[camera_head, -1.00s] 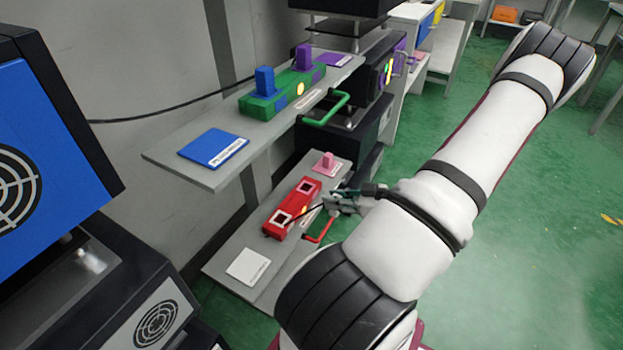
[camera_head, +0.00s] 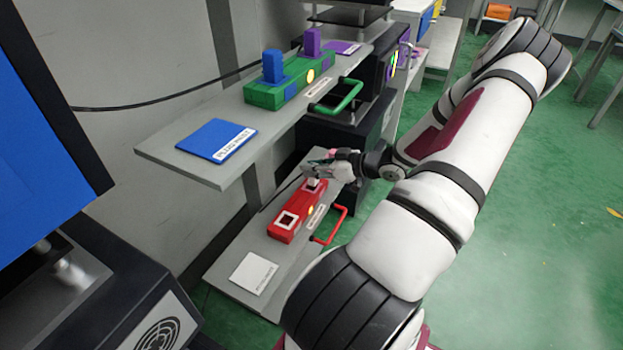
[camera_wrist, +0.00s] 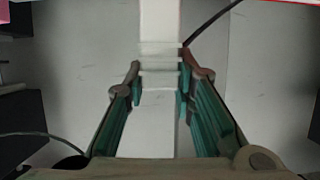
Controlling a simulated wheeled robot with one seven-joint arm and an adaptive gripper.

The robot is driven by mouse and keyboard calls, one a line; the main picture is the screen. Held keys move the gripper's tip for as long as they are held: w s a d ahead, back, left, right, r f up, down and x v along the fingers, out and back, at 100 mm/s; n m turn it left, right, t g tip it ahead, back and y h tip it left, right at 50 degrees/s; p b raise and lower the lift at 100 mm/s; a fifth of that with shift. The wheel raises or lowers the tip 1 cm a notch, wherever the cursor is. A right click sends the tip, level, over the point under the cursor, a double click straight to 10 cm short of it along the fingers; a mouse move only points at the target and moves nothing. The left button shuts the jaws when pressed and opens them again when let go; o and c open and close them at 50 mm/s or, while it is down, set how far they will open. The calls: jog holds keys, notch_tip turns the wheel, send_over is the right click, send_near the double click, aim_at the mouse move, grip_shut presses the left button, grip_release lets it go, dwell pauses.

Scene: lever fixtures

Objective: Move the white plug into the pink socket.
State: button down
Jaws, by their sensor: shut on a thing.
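The near socket (camera_head: 287,220) is empty. My gripper (camera_head: 318,173) is over the far end of this block. In the wrist view, my gripper (camera_wrist: 160,70) is shut on the white plug (camera_wrist: 160,25), which sits between its teal-padded fingers. A small white part (camera_head: 315,184) shows below the fingers in the head view, at the far socket. I cannot tell whether the plug is inside it. No socket looks clearly pink, and my gripper hides the pink pad area.
A white pad (camera_head: 252,273) lies empty at the shelf's near end. A red handle (camera_head: 334,226) stands beside the block. The upper shelf (camera_head: 165,153) carries a green block (camera_head: 265,97) with blue and purple plugs, a blue pad (camera_head: 216,139) and a green handle (camera_head: 345,97).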

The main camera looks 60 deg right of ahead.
jog(key=shift+w+d+f, duration=0.15)
jog(key=shift+w+f, duration=0.05)
jog(key=shift+w, duration=0.15)
jog(key=shift+f+b, duration=1.05)
jog(key=shift+f, duration=0.5)
jog(key=shift+f, duration=0.2)
jog(key=c, duration=1.3)
grip_release()
jog(key=shift+c, duration=0.2)
jog(key=shift+r, duration=0.1)
jog(key=shift+s+r, duration=0.15)
jog(key=a+p+v, duration=0.1)
jog(key=p+v, duration=0.3)
jog(key=v, duration=0.7)
jog(key=shift+s+d+r, duration=0.2)
jog(key=shift+s+d, duration=0.1)
jog(key=shift+d, duration=0.2)
